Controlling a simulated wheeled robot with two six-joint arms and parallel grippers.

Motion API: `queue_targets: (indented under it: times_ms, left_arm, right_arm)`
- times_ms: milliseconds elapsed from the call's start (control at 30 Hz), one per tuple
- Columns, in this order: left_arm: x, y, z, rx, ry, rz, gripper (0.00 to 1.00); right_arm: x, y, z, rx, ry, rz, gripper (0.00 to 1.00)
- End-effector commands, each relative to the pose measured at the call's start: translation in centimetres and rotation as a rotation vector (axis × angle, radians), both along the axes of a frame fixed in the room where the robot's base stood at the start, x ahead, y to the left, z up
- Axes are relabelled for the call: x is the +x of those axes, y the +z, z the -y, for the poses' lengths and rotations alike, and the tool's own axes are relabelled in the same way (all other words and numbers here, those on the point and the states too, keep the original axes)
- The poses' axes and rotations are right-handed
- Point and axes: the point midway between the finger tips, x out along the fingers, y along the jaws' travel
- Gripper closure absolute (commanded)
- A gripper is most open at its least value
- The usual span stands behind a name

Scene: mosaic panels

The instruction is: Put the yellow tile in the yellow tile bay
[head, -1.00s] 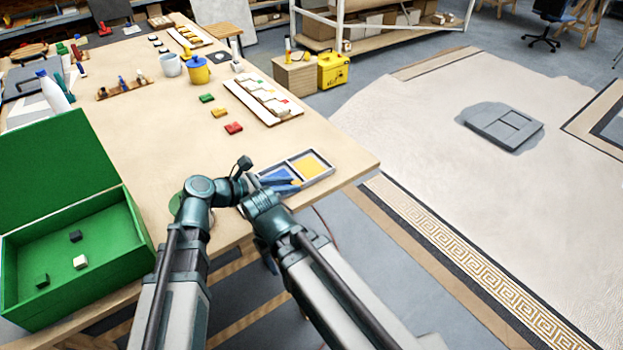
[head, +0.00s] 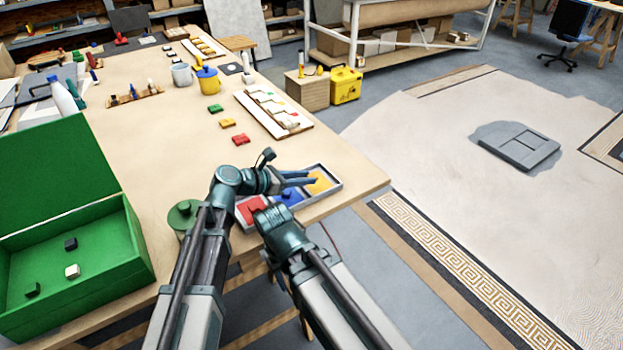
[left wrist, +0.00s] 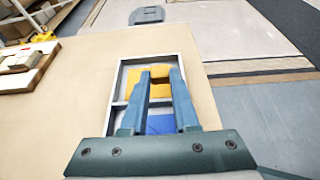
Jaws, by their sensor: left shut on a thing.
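The tray (head: 335,187) lies near the table's front right edge, with red (head: 250,208), blue (head: 288,196) and yellow (head: 318,182) bays in a row. My left gripper (head: 312,179) is over its yellow end. In the left wrist view my left fingers (left wrist: 160,75) reach across the blue bay (left wrist: 160,124) to the yellow bay (left wrist: 133,83). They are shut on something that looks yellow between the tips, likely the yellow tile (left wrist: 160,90). It is mostly hidden, and its height above the bay is unclear.
Green (head: 216,109), yellow (head: 228,123) and red (head: 241,139) pieces lie on the table behind the tray, beside a white-and-wood rack (head: 302,128). An open green box (head: 120,270) stands at left. The table's middle is clear.

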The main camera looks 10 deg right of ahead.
Motion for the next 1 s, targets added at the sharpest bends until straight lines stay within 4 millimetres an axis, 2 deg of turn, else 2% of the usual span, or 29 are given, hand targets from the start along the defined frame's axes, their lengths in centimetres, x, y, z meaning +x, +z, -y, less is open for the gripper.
queue_targets:
  times_ms: [33, 200, 433, 700, 1000]
  left_arm:
    - [1.3, -0.2, 0.7, 0.000, -0.001, 0.001, 1.00]
    - [2.6, -0.4, 1.5, 0.001, 0.000, 0.000, 1.00]
    - [2.5, -1.0, 1.6, 0.000, 0.000, 0.000, 1.00]
    - [2.3, -4.0, 2.3, 0.000, 0.000, 0.000, 1.00]
    - [2.3, -3.9, 2.4, 0.000, 0.000, -0.001, 1.00]
  right_arm:
    - [0.0, -0.2, 0.0, 0.000, 0.000, 0.000, 0.50]
    - [0.0, -0.4, 0.0, 0.000, 0.000, 0.000, 0.50]
    - [0.0, -1.0, 0.0, 0.000, 0.000, 0.000, 0.50]
    - [0.0, -4.0, 0.0, 0.000, 0.001, 0.000, 0.50]
    - [0.0, -3.9, 0.0, 0.000, 0.001, 0.000, 0.50]
